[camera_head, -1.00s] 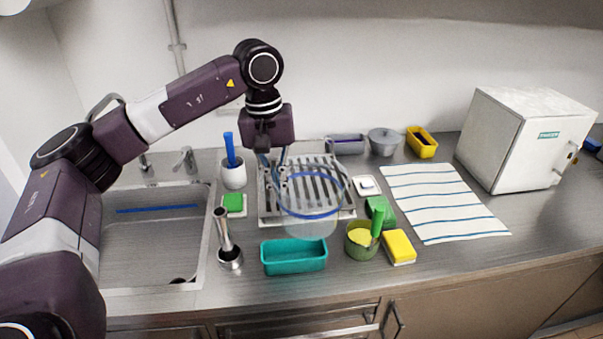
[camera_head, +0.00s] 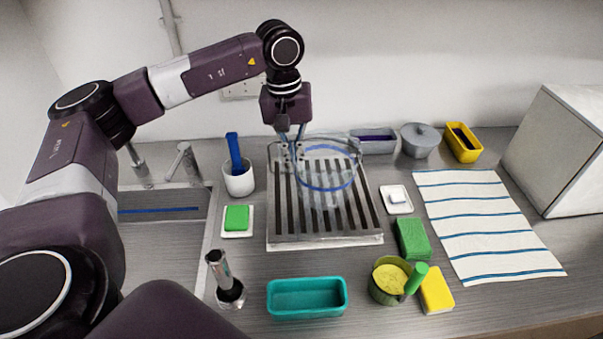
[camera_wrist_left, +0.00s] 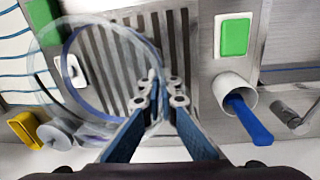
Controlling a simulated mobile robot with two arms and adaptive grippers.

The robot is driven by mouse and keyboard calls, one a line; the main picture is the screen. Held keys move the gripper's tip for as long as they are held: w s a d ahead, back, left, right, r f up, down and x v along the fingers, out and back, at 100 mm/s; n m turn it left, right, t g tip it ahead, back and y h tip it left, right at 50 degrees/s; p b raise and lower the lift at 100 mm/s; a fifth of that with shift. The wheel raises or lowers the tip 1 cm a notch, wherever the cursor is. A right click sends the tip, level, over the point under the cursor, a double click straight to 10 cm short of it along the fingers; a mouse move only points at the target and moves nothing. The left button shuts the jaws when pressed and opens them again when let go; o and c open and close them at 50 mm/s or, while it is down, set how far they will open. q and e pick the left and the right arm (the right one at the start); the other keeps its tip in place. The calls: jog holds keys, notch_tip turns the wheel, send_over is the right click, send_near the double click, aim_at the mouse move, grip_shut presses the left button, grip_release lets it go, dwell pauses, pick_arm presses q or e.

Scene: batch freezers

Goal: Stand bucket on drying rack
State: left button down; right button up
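The bucket (camera_head: 328,190) is clear plastic with a blue band. It looks upright over the back middle of the drying rack (camera_head: 325,239), a slatted metal tray. I cannot tell whether its base touches the slats. My left gripper (camera_head: 291,150) reaches down at the bucket's left side, its fingers closed on the wall near the rim. In the left wrist view, the fingers (camera_wrist_left: 162,97) pinch the edge of the clear bucket (camera_wrist_left: 98,75), with the rack's slats (camera_wrist_left: 182,40) behind. My right gripper is not seen.
Left of the rack are a white cup with a blue brush (camera_head: 239,178), a green sponge (camera_head: 237,218) and the sink. In front are a teal tray (camera_head: 307,297) and a green cup (camera_head: 389,280). Right are a white dish (camera_head: 396,199) and a striped towel (camera_head: 490,225). Containers line the wall.

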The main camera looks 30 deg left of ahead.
pick_arm(q)
jog(key=f, duration=0.3)
jog(key=f+p, duration=0.1)
jog(key=f, duration=0.2)
jog(key=shift+w+a+f, duration=0.1)
jog(key=shift+w+a, duration=0.05)
jog(key=shift+w, duration=0.05)
jog(key=c, duration=2.2)
grip_release()
jog(key=shift+o, duration=0.2)
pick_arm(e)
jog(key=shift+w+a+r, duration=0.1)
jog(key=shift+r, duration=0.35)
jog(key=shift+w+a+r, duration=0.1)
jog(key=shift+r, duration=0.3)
pick_arm(q)
jog(key=shift+r, duration=0.25)
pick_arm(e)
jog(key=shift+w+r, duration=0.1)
pick_arm(q)
notch_tip(320, 180, up, 12)
jog(key=b, duration=0.3)
jog(key=shift+s+a, duration=0.3)
jog(key=shift+a, duration=0.15)
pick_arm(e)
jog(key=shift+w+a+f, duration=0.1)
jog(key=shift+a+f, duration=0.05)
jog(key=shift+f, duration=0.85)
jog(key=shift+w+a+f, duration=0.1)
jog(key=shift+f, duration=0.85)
